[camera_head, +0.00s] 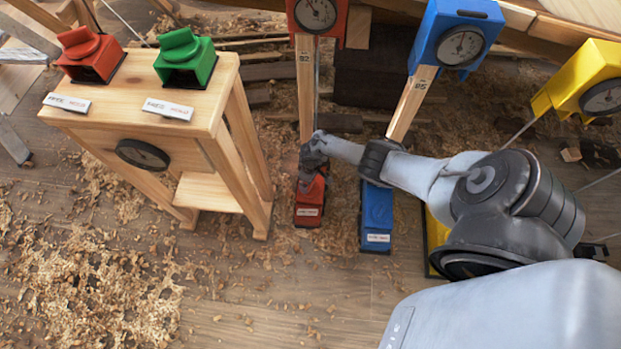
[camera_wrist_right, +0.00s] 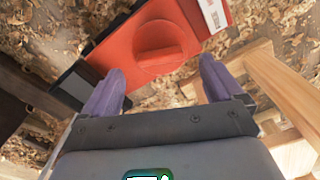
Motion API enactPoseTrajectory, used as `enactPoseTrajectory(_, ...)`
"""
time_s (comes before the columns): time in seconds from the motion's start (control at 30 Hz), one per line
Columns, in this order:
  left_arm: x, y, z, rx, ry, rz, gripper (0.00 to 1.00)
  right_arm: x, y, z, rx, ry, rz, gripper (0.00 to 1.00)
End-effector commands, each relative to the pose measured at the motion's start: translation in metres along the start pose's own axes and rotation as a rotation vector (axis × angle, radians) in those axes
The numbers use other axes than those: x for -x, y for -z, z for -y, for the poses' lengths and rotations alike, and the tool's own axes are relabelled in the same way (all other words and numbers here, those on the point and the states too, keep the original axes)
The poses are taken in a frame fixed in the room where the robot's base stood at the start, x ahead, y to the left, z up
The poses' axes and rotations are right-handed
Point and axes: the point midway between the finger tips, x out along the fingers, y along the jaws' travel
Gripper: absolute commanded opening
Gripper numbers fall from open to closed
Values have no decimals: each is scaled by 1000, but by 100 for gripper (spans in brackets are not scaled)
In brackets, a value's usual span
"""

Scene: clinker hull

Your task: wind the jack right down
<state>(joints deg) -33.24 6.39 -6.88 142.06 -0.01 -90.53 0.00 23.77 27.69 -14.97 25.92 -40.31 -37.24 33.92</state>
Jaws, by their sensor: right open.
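A red jack (camera_head: 309,207) stands on the floor at the foot of a wooden post. In the right wrist view its orange-red top (camera_wrist_right: 112,52) carries a round knob (camera_wrist_right: 160,62) with a raised grip bar. My right gripper (camera_wrist_right: 161,76) is open, its two purple fingers apart on either side of the knob's near edge, with nothing between them. In the head view my right gripper (camera_head: 313,158) is just above the red jack and partly hides it. A blue jack (camera_head: 377,218) stands to its right, and a yellow jack (camera_head: 435,240) is mostly hidden behind my arm. My left gripper is out of view.
Red (camera_head: 317,14), blue (camera_head: 455,38) and yellow (camera_head: 585,80) dial housings stand above the jacks. A wooden stand (camera_head: 190,128) at left holds a red knob box (camera_head: 90,53) and a green one (camera_head: 186,58).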

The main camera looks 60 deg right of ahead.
Motion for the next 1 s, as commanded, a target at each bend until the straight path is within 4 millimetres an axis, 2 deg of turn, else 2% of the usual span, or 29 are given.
enactPoseTrajectory(0.03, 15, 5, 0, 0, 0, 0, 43, 16, 0, 0, 0, 0, -1, 94)
enactPoseTrajectory(0.4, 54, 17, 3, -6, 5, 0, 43, 62, 0, 0, 1, -1, 1, 94)
enactPoseTrajectory(0.6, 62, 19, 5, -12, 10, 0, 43, 72, -1, 0, 0, -1, 1, 94)
enactPoseTrajectory(0.97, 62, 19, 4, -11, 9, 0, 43, 73, -1, 0, 0, -1, 2, 94)
enactPoseTrajectory(1.0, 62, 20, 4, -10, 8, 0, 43, 73, -1, 0, 0, -1, 2, 91)
